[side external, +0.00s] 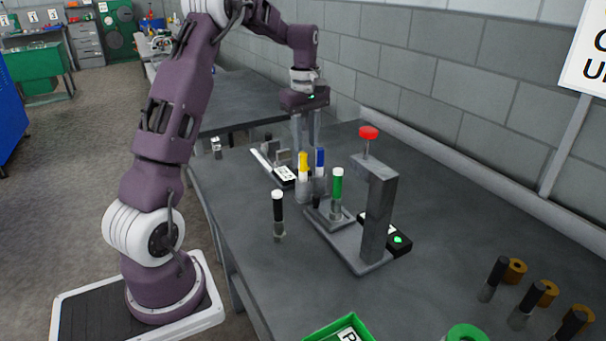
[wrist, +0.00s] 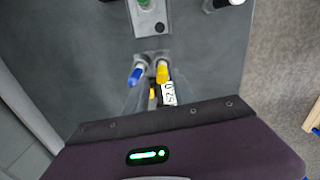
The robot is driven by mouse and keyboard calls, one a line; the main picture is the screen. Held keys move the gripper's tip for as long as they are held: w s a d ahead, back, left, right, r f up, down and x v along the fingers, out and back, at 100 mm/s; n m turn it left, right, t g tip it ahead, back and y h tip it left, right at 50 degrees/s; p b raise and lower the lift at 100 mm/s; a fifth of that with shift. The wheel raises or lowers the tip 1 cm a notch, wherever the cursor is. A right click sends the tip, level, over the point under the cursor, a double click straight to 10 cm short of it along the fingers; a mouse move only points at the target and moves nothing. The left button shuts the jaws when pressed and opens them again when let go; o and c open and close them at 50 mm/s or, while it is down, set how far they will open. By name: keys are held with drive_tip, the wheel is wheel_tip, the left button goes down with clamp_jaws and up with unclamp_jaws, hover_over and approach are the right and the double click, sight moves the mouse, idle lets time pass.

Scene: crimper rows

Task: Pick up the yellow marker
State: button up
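The yellow marker (side external: 303,170) stands upright with a yellow cap and pale body, beside a blue marker (side external: 320,162). In the wrist view the yellow marker (wrist: 162,73) is just ahead of my gripper, right of the blue marker (wrist: 136,77). My gripper (side external: 306,147) points down behind the two markers in the side view, its fingers apart with a gap between them. In the wrist view my gripper (wrist: 154,100) shows no marker held. The fingertips are partly hidden by the markers in the side view.
A green marker (side external: 337,186) stands at a grey press with a red knob (side external: 369,132). A black marker (side external: 278,210) stands at the left. A labelled device (side external: 285,175) lies near the yellow marker. Dark cylinders and brown rings (side external: 516,271) are at right. A green bin (side external: 318,334) is in front.

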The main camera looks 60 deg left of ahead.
sight(303, 165)
drive_tip(key=a+f, duration=0.1)
drive_tip(key=f, duration=0.1)
drive_tip(key=shift+a+f+n, duration=0.3)
drive_tip(key=shift+a+n, duration=0.05)
drive_tip(key=shift+n, duration=0.05)
drive_tip(key=f, duration=0.6)
drive_tip(key=shift+d, duration=0.2)
clamp_jaws()
